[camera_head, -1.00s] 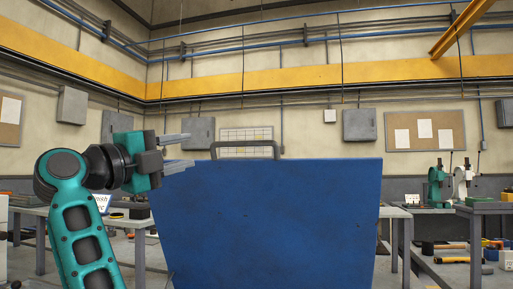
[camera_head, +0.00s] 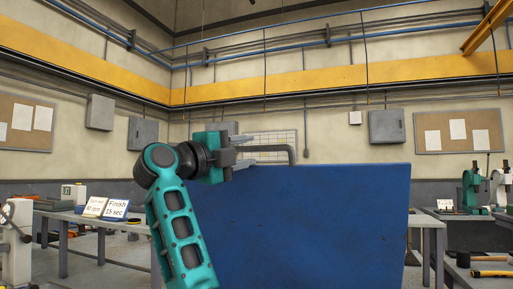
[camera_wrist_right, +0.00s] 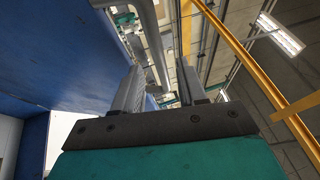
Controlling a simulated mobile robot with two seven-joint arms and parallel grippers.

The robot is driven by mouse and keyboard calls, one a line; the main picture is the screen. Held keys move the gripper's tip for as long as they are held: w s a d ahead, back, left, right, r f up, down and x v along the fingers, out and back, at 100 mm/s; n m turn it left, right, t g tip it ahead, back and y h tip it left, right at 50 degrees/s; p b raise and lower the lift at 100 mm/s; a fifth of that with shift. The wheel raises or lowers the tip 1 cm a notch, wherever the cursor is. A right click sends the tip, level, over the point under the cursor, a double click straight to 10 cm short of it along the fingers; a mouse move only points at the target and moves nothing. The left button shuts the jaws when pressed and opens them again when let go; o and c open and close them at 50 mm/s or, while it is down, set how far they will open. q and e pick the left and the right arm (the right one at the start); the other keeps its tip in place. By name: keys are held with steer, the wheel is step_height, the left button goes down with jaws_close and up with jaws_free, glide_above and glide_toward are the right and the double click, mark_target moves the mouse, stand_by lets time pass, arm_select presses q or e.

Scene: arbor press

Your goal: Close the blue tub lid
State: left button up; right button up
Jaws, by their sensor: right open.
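The blue tub lid (camera_head: 310,215) stands upright as a large flat panel in the middle of the head view. A grey handle (camera_head: 293,153) rises from its top edge. My right gripper (camera_head: 268,154) is open, and its fingers overlap the handle in the picture; I cannot tell whether they touch it. In the right wrist view the open fingers (camera_wrist_right: 160,82) have no object clearly between them, the blue panel (camera_wrist_right: 60,55) lies to the left, and a grey bar that looks like the handle (camera_wrist_right: 153,40) passes beyond the fingers. The tub body is hard to make out. My left gripper is not in view.
Behind on the left is a workbench (camera_head: 105,222) with signs (camera_head: 116,208). At the right are a green arbor press (camera_head: 470,188) and a shelf with tools (camera_head: 490,273). Open air lies above the lid.

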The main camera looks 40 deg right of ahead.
mark_target(254, 149)
steer(key=shift+x, duration=2.15)
steer(key=shift+c, duration=0.2)
jaws_close()
